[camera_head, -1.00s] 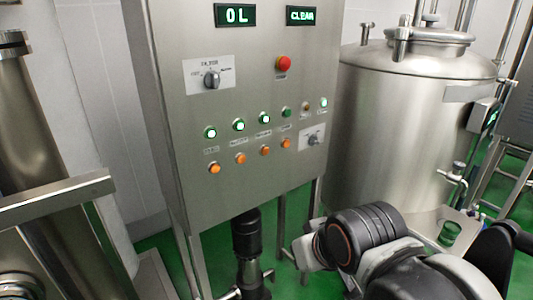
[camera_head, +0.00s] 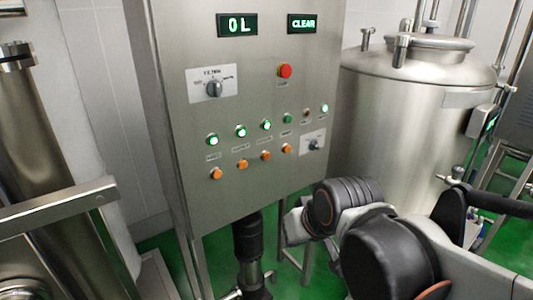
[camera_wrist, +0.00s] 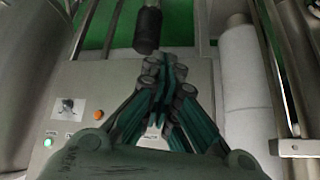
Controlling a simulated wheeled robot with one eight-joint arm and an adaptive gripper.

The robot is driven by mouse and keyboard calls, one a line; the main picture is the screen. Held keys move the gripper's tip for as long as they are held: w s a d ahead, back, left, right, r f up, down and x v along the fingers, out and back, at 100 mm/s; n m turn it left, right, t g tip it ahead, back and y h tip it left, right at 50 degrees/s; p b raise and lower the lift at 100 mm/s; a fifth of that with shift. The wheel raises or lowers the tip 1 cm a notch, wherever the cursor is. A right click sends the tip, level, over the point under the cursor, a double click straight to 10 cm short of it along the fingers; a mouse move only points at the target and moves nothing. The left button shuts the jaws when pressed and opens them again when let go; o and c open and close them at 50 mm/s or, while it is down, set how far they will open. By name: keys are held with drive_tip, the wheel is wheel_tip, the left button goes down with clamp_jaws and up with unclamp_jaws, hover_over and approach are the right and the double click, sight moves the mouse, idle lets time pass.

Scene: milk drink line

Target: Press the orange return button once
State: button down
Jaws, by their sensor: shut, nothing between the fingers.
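A row of orange buttons (camera_head: 265,156) runs along the lower part of the steel control panel (camera_head: 245,195) in the head view. Their labels are too small to read, so I cannot tell which is the return button. In the wrist view one orange button (camera_wrist: 98,115) shows beside a dark knob (camera_wrist: 67,105), left of my gripper. My gripper (camera_wrist: 167,75) is shut and empty in front of the panel, and its fingers hide part of the panel. In the head view my arm is at the lower right and my fingertips are not visible.
Lit green buttons (camera_head: 240,132), a red button (camera_head: 285,70), and a selector knob (camera_head: 214,88) are above the orange row. Displays read "0 L" (camera_head: 237,25) and "CLEAR" (camera_head: 302,23). A steel tank (camera_head: 400,120) stands right of the panel. A black cylinder (camera_head: 247,237) is below it.

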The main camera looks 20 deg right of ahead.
sight(267, 156)
drive_tip(key=w+r+p, duration=0.3)
drive_tip(key=w+p, duration=0.1)
drive_tip(key=w, duration=0.5)
drive_tip(key=w+d+f+m+p, duration=0.2)
drive_tip(key=w+d, duration=0.3)
drive_tip(key=w, duration=0.3)
drive_tip(key=w+d+f+m+t+y+p, duration=0.1)
drive_tip(key=w+d+f+p, duration=0.3)
drive_tip(key=w, duration=0.4)
drive_tip(key=shift+w+d+m+t+p, duration=0.3)
drive_tip(key=shift+d+m+p, duration=0.35)
drive_tip(key=shift+m+p, duration=0.15)
drive_tip(key=w+a, duration=0.2)
drive_tip(key=w, duration=0.6)
drive_tip(key=shift+w+a+p, duration=0.15)
drive_tip(key=shift+a+p, duration=0.15)
drive_tip(key=shift+a, duration=0.05)
drive_tip(key=shift+w+f, duration=0.1)
drive_tip(key=shift+w+a, duration=0.15)
drive_tip(key=shift+w, duration=0.15)
